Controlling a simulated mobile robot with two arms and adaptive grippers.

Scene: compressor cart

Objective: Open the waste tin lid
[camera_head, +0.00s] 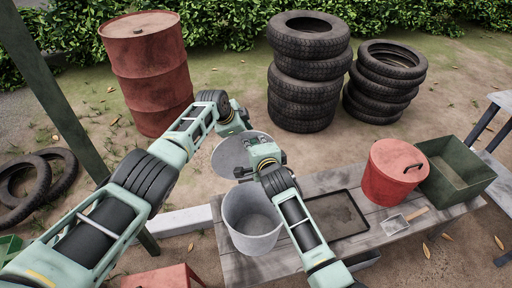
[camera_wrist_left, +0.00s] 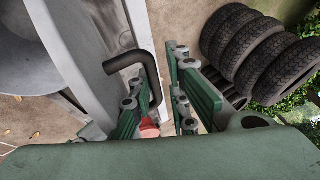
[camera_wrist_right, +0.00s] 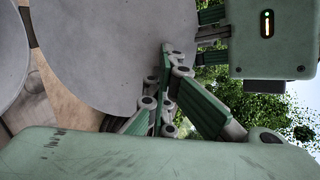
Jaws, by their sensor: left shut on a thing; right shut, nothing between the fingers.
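A grey open-topped tin (camera_head: 252,232) stands at the left end of the bench. A round grey lid (camera_head: 229,160) stands raised behind its mouth; it fills much of the right wrist view (camera_wrist_right: 110,50). My left gripper (camera_wrist_left: 165,100) is shut on a black bent handle (camera_wrist_left: 127,60); the exact grip is hard to see. In the head view it is mostly hidden near the lid. My right gripper (camera_wrist_right: 163,95) is shut and empty, close to the lid's face; whether it touches is unclear. It also shows in the head view (camera_head: 258,163).
A red drum (camera_head: 150,75) and tyre stacks (camera_head: 308,75) stand behind on open ground.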

